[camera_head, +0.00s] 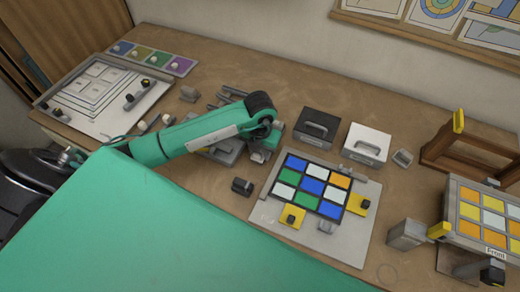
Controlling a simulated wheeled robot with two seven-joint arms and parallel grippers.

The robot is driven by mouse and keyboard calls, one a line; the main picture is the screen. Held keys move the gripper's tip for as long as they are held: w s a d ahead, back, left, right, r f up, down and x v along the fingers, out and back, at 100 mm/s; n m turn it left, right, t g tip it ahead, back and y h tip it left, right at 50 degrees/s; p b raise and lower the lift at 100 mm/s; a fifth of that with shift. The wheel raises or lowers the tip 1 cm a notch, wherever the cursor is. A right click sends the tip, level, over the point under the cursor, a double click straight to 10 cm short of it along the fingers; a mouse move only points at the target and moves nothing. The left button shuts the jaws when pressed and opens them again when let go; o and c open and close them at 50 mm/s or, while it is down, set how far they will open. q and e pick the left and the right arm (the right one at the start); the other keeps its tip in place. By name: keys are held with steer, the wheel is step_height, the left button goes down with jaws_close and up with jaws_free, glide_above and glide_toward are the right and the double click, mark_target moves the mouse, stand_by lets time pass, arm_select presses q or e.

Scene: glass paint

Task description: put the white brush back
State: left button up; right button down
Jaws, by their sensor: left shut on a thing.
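My left arm comes in from the left, and its gripper (260,150) points down over a grey rack (225,152) of brushes or tools. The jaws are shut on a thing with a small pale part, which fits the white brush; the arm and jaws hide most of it. I cannot tell whether it touches the rack. Several slim grey tools (228,97) show behind the wrist. My right gripper is not in view.
A panel of coloured squares (312,186) lies on a pale board, right of the gripper. A black box (318,128) and a white box (366,144) stand behind it. A small dark cylinder (242,187) stands in front of the gripper. A wooden frame (470,150) is at right.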

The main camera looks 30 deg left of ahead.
arm_select(q)
steer(key=shift+f, duration=0.35)
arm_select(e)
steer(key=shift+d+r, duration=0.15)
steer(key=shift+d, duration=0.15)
arm_select(q)
steer(key=shift+f, duration=0.2)
steer(key=o, duration=0.9)
steer(key=shift+o, duration=0.2)
steer(key=shift+r, duration=0.15)
